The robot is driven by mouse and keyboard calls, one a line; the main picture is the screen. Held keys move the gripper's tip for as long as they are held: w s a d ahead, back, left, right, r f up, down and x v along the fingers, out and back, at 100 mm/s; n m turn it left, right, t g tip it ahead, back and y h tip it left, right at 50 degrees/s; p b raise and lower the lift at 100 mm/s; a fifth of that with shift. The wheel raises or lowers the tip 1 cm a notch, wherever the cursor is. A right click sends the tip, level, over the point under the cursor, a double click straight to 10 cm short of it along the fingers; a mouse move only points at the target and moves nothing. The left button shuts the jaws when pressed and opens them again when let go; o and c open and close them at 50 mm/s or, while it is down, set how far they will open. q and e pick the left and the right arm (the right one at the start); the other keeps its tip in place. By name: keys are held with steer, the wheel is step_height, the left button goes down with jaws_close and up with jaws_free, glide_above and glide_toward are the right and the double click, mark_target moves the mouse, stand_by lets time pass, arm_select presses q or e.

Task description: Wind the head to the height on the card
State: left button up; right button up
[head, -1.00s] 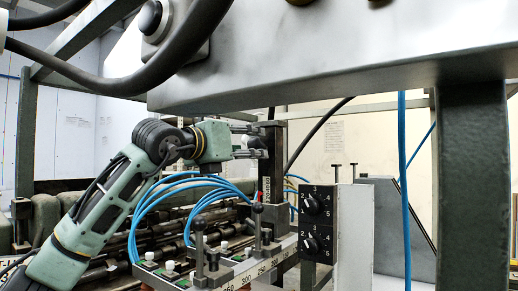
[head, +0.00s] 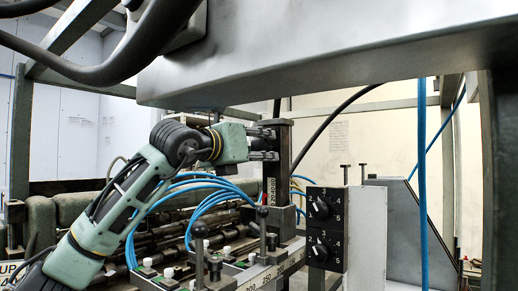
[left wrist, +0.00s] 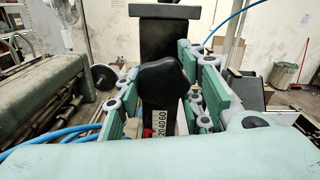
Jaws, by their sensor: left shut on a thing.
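The head's dark upright post (head: 283,165) stands behind the machine bed, with a pale number scale (head: 271,191) on its side. In the left wrist view the scale (left wrist: 158,126) reads 20, 40, 60, with a red mark at its left. A black knob (left wrist: 165,82) is in front of the post there. My left gripper (head: 274,144) reaches the post's upper part from the left, its fingers level. In the left wrist view its green-and-grey fingers stand either side of the knob, and it is shut on the knob. My right gripper is not in view.
A black panel with two dials (head: 321,208) stands right of the post. Blue hoses (head: 205,185) loop under my left arm. Black-knobbed levers (head: 200,232) stand in front. A large grey beam (head: 330,65) hangs overhead. A paper sheet (head: 340,134) is on the back wall.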

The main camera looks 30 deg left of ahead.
arm_select(q)
steer(key=shift+c, duration=0.6)
steer(key=shift+m, duration=0.3)
steer(key=m, duration=0.3)
steer(key=shift+a+r+m, duration=0.1)
steer(key=shift+m, duration=0.2)
steer(key=m+p, duration=0.2)
steer(key=m, duration=0.3)
steer(key=shift+r, duration=0.2)
steer(key=shift+r+m, duration=0.1)
steer(key=shift+m, duration=0.2)
steer(key=o, duration=1.1)
steer(key=shift+s+f, duration=0.1)
steer(key=shift+f, duration=0.1)
